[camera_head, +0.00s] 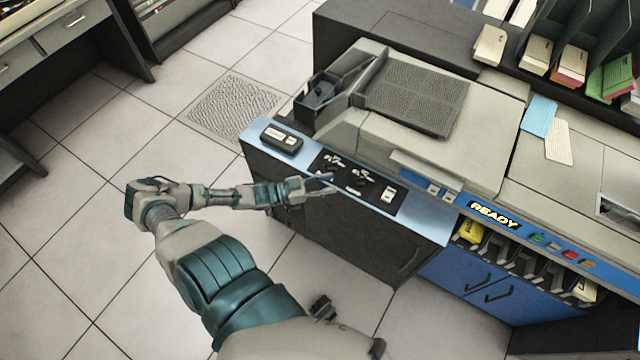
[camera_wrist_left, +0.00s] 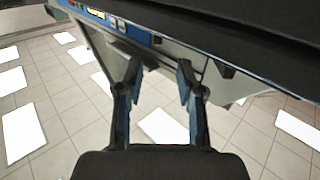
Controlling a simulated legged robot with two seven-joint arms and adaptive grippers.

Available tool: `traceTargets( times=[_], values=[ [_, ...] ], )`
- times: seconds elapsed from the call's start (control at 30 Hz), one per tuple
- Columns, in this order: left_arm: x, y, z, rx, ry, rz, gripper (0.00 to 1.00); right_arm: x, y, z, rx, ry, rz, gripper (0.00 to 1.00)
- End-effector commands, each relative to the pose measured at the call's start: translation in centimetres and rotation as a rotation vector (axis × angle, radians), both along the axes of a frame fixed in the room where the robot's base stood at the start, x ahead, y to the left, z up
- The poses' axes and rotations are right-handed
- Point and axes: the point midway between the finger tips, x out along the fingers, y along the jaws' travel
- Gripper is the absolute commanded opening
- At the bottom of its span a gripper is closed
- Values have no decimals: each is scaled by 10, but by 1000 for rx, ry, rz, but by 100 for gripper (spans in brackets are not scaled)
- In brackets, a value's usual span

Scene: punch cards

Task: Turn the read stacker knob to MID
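A black control panel (camera_head: 355,180) is set in the blue strip of the machine's front. It carries two small dark knobs, one on the left (camera_head: 333,162) and one on the right (camera_head: 361,179), with pale lettering too small to read. I cannot tell which is the read stacker knob or where either points. My left gripper (camera_head: 322,184) is at the panel's front edge, close to the knobs; I cannot tell whether it touches anything. In the left wrist view its two fingers (camera_wrist_left: 160,72) are apart with nothing visible between them.
A black box (camera_head: 281,139) sits on the strip's left end. A white switch (camera_head: 388,194) is at the panel's right. A lit READY sign (camera_head: 494,215) and colored buttons are farther right. The tiled floor (camera_head: 90,190) at left is clear.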

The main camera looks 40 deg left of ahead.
Motion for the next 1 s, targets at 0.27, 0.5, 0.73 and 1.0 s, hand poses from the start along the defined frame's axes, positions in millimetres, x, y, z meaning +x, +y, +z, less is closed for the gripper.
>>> traceTargets(
  times=[0.27,0.5,0.73,1.0],
  values=[
    [-20,13,0,2,-1,0,38,0,0,0,0,0,0,40],
    [-21,13,0,1,-1,0,38,0,-1,0,0,1,0,40],
    [-21,13,0,1,-1,0,38,0,0,0,-1,2,0,40],
    [-21,14,-1,0,0,0,38,1,0,0,-1,0,-1,40]
  ],
)
